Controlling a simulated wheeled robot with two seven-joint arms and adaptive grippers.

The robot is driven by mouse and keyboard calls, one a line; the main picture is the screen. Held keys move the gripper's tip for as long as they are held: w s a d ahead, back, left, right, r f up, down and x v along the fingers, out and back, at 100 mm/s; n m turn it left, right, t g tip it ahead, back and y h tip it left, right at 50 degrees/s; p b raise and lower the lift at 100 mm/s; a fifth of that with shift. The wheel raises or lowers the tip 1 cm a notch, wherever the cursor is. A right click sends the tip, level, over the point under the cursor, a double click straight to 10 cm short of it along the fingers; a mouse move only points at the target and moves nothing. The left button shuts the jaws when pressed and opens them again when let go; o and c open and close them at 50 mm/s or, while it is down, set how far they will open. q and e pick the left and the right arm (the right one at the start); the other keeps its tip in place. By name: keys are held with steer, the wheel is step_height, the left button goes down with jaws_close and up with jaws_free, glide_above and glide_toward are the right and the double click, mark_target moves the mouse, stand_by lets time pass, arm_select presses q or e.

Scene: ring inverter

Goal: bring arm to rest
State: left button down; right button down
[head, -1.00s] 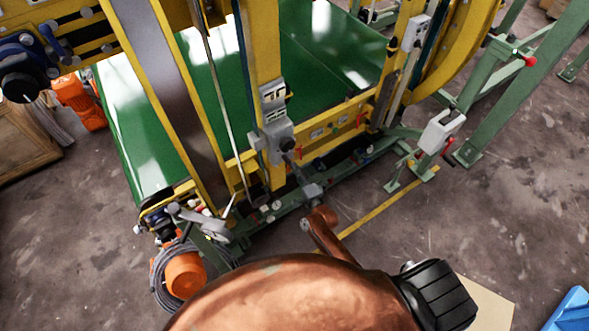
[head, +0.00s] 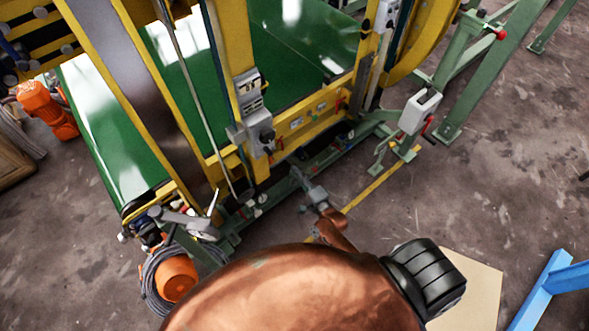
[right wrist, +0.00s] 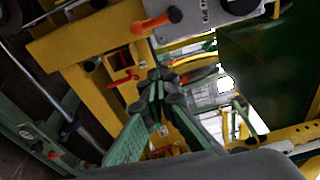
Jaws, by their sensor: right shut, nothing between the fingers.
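My right gripper (head: 297,174) is in the middle of the head view, at the end of my copper-coloured arm. It is shut and empty, low in front of the yellow and green ring machine (head: 236,50). In the right wrist view its dark fingers (right wrist: 158,84) are together, with nothing between them. They point toward the machine's yellow frame (right wrist: 93,50) and red handles. I cannot tell from these views how close the tips are to the frame. My left gripper is not in view.
A grey switch box (head: 248,92) sits on the yellow post beside the gripper. A white box (head: 419,110) on a green stand is to the right. An orange motor (head: 176,278) and coiled cable are at lower left. A blue frame (head: 548,290) is at lower right. Floor between is open.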

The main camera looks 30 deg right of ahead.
stand_by(0.4)
steer(key=s+d+f+n+g, duration=0.1)
steer(key=s+f+n+g, duration=0.25)
steer(key=s+f, duration=0.55)
steer(key=s+f+n+g, duration=0.3)
steer(key=s+f+n, duration=0.15)
steer(key=f, duration=0.85)
steer(key=s+d+f+n+g, duration=0.1)
steer(key=s+f+n+g, duration=0.2)
steer(key=s+f, duration=0.65)
steer(key=s+f+n+g, duration=0.2)
steer(key=s+f, duration=0.3)
steer(key=s, duration=0.4)
steer(key=s+f+n+g, duration=0.3)
steer(key=s+f, duration=0.3)
steer(key=s, duration=0.4)
steer(key=s+f+n+g+h+b, duration=0.1)
steer(key=s+f+n+g, duration=0.1)
steer(key=s+f, duration=0.3)
steer(key=s+n, duration=0.1)
steer(key=s, duration=0.3)
steer(key=shift+s+d+f+n, duration=0.15)
steer(key=shift+d+n, duration=0.15)
steer(key=shift+g, duration=0.25)
